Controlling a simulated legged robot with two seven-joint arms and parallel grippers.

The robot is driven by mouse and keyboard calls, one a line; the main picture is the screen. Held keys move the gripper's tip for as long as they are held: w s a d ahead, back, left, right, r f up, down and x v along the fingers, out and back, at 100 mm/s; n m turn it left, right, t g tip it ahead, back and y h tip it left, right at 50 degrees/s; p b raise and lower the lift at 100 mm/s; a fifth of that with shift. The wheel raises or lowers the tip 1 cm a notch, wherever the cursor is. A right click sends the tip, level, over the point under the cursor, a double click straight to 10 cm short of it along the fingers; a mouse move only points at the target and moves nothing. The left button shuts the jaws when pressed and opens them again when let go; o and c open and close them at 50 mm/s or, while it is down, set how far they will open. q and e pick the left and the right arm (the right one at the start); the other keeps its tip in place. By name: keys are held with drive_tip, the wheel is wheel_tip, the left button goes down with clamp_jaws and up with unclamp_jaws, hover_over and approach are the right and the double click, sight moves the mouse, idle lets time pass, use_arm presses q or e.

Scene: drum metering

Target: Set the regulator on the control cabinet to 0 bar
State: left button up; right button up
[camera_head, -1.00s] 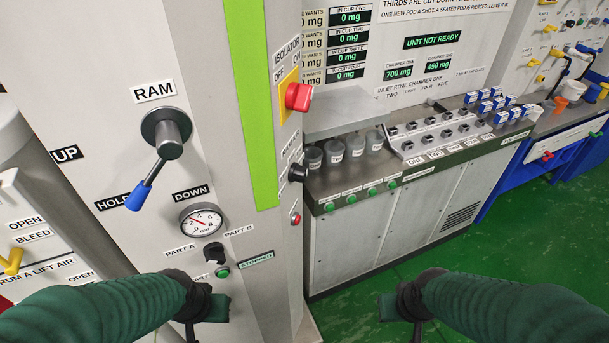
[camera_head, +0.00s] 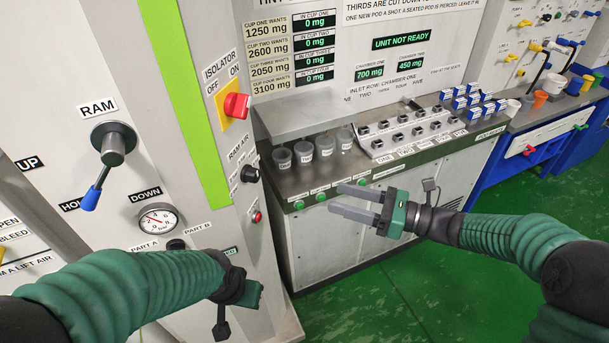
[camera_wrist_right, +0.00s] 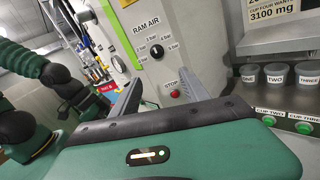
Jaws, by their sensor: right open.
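The regulator is a black RAM AIR knob (camera_head: 250,174) on the narrow side face of the grey cabinet (camera_head: 215,160), below the red isolator switch. In the right wrist view the knob (camera_wrist_right: 157,52) has bar labels around it; its exact setting is too small to tell. My right gripper (camera_head: 336,199) is open and empty, to the right of the knob and apart from it, fingers pointing left. In the right wrist view its fingers (camera_wrist_right: 160,82) spread below the knob. My left gripper (camera_head: 246,292) is low in front of the cabinet; its fingers are not clear.
A red isolator switch (camera_head: 236,106) sticks out above the knob, and a red stop button (camera_head: 257,216) sits below it. A bench with grey cups (camera_head: 303,152) and green buttons (camera_head: 299,204) stands right of the cabinet. A ram lever (camera_head: 98,182) is at left.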

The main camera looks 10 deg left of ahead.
drive_tip(key=p, duration=0.1)
approach(258, 177)
drive_tip(key=a, duration=0.4)
drive_tip(key=shift+w+a+p, duration=0.35)
drive_tip(key=shift+a+p, duration=0.05)
drive_tip(key=shift+a, duration=0.2)
drive_tip(key=shift+w+a+r+p, duration=0.15)
drive_tip(key=shift+w+a+p, duration=0.25)
drive_tip(key=shift+w+a, duration=0.15)
drive_tip(key=shift+a, duration=0.2)
drive_tip(key=a, duration=0.3)
drive_tip(key=shift+a+f, duration=0.25)
drive_tip(key=shift+a, duration=0.1)
drive_tip(key=shift+c, duration=1.7)
drive_tip(key=shift+w+d, duration=0.2)
drive_tip(key=shift+d, duration=0.55)
drive_tip(key=c, duration=0.7)
clamp_jaws()
use_arm(q)
drive_tip(key=a+r, duration=0.2)
drive_tip(key=a, duration=0.1)
drive_tip(key=shift+s+a+r, duration=0.1)
drive_tip(key=shift+s+a, duration=0.1)
use_arm(e)
drive_tip(key=shift+s+a, duration=0.15)
